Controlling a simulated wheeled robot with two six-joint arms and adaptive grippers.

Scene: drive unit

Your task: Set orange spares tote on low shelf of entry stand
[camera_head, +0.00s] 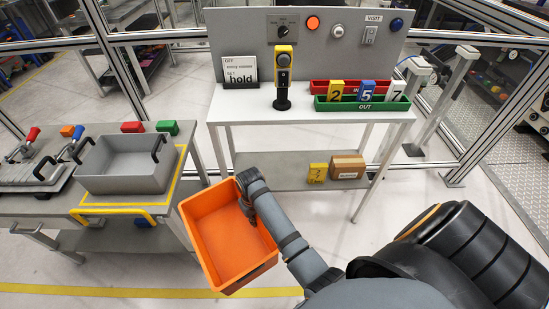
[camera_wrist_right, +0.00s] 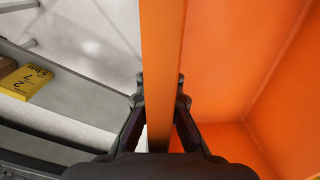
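The orange tote (camera_head: 227,238) is an open, empty-looking box, tilted, held in the air between the left bench and the entry stand. My right gripper (camera_head: 246,196) is at its rim on the stand side. In the right wrist view, the gripper (camera_wrist_right: 161,100) has one finger on each side of the orange wall (camera_wrist_right: 163,50) and is closed on it. The entry stand (camera_head: 220,104) is a light table with a grey back panel. Its low shelf (camera_head: 265,172) is grey. My left gripper is not in view.
On the low shelf, a yellow numbered block (camera_head: 318,173) and a cardboard box (camera_head: 347,167) sit at the right; the left part is clear. The left bench holds a grey tote (camera_head: 120,165). The stand's front right leg (camera_head: 367,193) borders the shelf opening.

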